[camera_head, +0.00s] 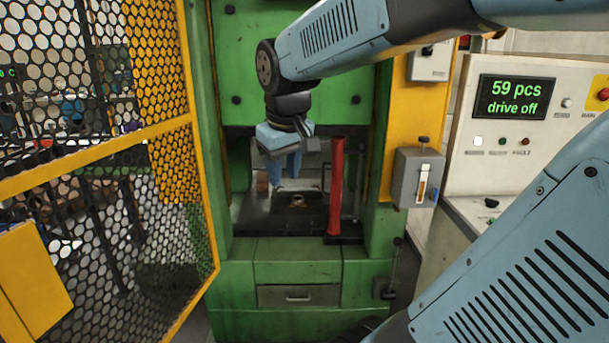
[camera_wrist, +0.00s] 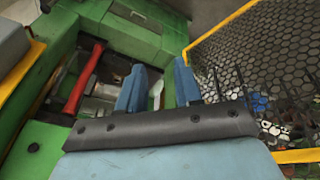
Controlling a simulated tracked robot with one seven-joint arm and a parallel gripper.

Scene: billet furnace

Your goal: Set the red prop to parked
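The red prop (camera_head: 336,185) is an upright red post on the right side of the green press opening, standing on the dark press bed (camera_head: 262,212). In the wrist view the red prop (camera_wrist: 84,80) shows left of my fingers. My gripper (camera_head: 284,177) points down in front of or inside the opening, left of the prop and apart from it. In the wrist view my gripper (camera_wrist: 157,88) has its two blue fingers spread, with nothing seen held between them.
A yellow-framed mesh guard door (camera_head: 150,140) stands open at left. A grey box with a slot (camera_head: 419,178) is on the yellow post at right. A control panel (camera_head: 515,97) reads "59 pcs drive off". A drawer (camera_head: 298,296) is below the bed.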

